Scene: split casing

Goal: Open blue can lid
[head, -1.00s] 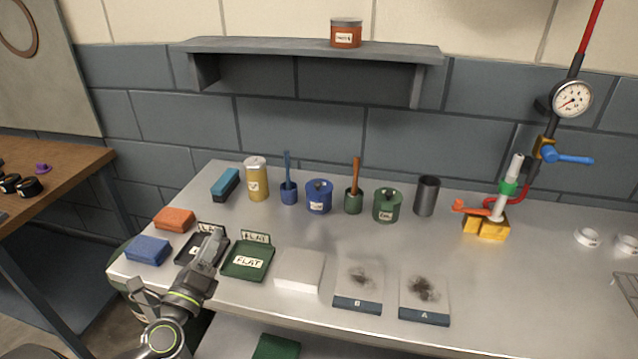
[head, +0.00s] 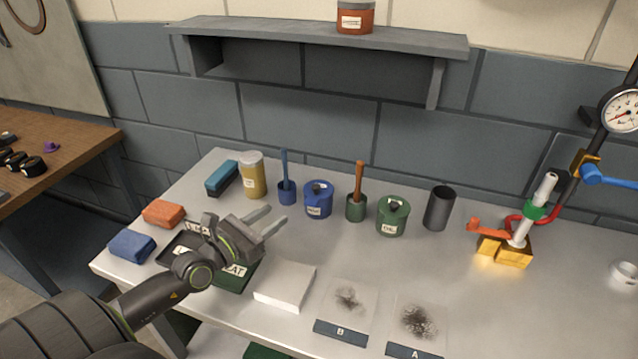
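The blue can (head: 318,206) stands upright on the metal table, near the middle of the row at the back. It has a white label on its front. Its blue lid (head: 308,187) with a dark knob on top sits on it. My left gripper (head: 276,214) is to the left of the blue can and a little nearer to me, with its fingers pointing towards the can. The fingers are apart with nothing between them, and they do not appear to touch the can. My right gripper is not in view.
A blue brush in a holder (head: 287,188) stands left of the can, and a green brush holder (head: 356,207) stands right of it. A green can (head: 392,215) and dark cylinder (head: 439,208) are further right. A white block (head: 285,285) lies in front.

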